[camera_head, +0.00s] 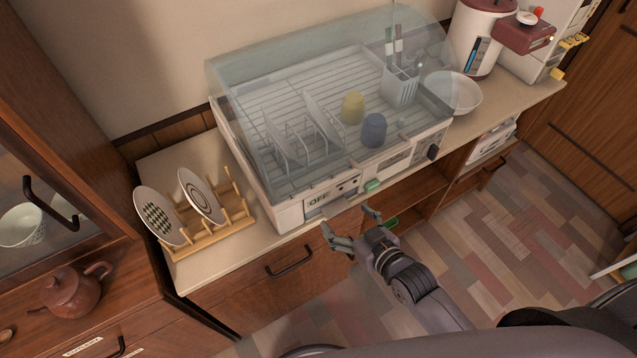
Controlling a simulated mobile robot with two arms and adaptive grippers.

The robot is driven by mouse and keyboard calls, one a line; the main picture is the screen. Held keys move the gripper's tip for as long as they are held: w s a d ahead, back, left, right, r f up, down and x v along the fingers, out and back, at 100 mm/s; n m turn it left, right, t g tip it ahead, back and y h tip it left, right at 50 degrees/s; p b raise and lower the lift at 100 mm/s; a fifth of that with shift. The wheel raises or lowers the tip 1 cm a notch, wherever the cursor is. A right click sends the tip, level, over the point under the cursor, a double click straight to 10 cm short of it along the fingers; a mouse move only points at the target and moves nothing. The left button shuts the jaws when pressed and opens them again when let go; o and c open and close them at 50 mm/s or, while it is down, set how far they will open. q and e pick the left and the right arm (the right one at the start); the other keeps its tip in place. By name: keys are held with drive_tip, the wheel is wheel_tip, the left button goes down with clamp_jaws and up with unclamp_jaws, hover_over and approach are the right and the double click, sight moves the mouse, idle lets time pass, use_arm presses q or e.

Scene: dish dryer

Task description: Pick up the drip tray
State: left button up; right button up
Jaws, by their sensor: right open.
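The dish dryer (290,213) stands on the counter with its clear cover down. A small pale green tab (373,186) sticks out low on its front; it may be the drip tray's front, but the rest is hidden inside the dryer. My right gripper (348,220) is open and empty in front of the counter edge, a little below and left of the tab, apart from it. My left gripper is not in view.
A wooden rack (207,243) with two plates stands left of the dryer. A yellow cup (352,107), a blue cup (374,130) and a utensil holder (401,88) are under the cover. A white bowl (455,92) stands right. A drawer handle (290,263) juts out below the counter.

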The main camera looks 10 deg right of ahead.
sight(340, 211)
drive_tip(key=x, duration=0.4)
drive_tip(key=shift+d, duration=0.2)
drive_tip(key=shift+r, duration=0.1)
drive_tip(key=shift+s, duration=0.1)
drive_tip(key=shift+c, duration=0.4)
drive_tip(key=c, duration=1.4)
